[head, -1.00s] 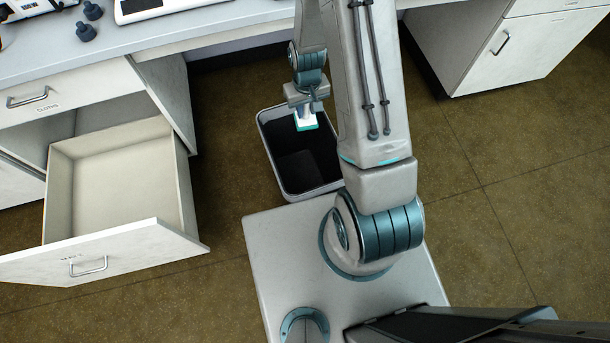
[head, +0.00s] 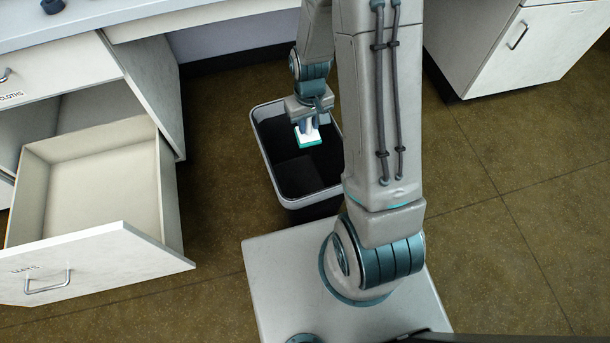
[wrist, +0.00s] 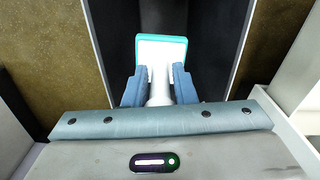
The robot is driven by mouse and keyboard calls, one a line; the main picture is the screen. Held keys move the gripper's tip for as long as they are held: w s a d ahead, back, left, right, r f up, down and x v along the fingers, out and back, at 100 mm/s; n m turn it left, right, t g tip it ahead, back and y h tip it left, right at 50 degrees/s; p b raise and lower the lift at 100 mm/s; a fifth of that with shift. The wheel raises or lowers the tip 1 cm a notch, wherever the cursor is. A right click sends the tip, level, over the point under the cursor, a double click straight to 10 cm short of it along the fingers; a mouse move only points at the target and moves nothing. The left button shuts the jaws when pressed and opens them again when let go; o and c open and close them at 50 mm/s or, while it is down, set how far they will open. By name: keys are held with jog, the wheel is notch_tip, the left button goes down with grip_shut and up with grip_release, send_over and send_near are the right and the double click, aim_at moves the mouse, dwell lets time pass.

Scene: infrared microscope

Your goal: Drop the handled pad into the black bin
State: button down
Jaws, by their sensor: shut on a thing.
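The handled pad (head: 308,137) is a white and teal square pad with a pale handle. In the wrist view the pad (wrist: 161,48) points away from me. My gripper (head: 308,122) is shut on its handle, with the blue fingers (wrist: 160,88) on either side of it. The black bin (head: 262,150) has a pale rim and stands on the floor. In the head view the pad appears over the bin's opening, and the wrist view shows the dark bin interior behind it. The exact height of the pad above the rim cannot be told.
An open, empty drawer (head: 95,195) sticks out on the left. A counter (head: 150,18) runs behind the bin, and a white cabinet (head: 505,50) stands at the upper right. The brown floor (head: 490,240) on the right is clear.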

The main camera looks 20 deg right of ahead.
aim_at(308, 133)
notch_tip(308, 133, down, 5)
jog(key=b, duration=0.3)
jog(key=shift+r, duration=0.1)
jog(key=c, duration=1.1)
grip_release()
notch_tip(308, 133, up, 14)
jog(key=p, duration=0.5)
